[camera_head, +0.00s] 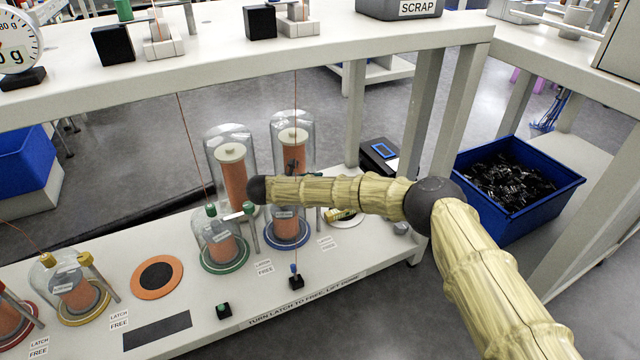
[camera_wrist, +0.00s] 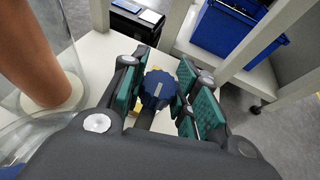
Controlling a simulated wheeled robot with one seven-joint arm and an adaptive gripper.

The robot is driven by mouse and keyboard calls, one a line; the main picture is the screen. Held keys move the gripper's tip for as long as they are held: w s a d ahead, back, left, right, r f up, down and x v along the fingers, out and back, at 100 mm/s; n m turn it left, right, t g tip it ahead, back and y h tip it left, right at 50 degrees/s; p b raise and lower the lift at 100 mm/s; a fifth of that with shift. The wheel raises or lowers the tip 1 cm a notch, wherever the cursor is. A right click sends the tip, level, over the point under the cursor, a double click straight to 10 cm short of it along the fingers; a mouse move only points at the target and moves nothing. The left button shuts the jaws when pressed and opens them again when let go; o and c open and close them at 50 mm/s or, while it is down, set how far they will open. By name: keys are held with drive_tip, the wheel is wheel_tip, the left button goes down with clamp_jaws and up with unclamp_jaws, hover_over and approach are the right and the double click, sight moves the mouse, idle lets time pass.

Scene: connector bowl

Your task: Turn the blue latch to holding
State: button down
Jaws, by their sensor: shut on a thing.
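The blue latch shows in the wrist view as a dark blue ribbed knob (camera_wrist: 158,90) on a dark stem. My gripper (camera_wrist: 160,84) has its green pads on both sides of this knob and is shut on it. In the head view my arm hides the knob and most of my gripper. The blue-ringed station (camera_head: 288,243), with an orange cylinder under a clear dome, stands just below my arm there. A label reading latch and free lies on the bench to its right.
Clear domes with orange cylinders (camera_head: 235,182) stand close to my arm. A green-ringed station (camera_head: 225,265) is to the left, and a yellow-ringed one farther left. Thin cords hang from the shelf above. A blue bin (camera_head: 566,186) of black parts is at the right.

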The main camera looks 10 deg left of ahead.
idle(0.6)
drive_tip(key=c, duration=1.1)
unclamp_jaws()
drive_tip(key=shift+o, duration=0.2)
drive_tip(key=v, duration=1.2)
drive_tip(key=shift+w+a, duration=0.1)
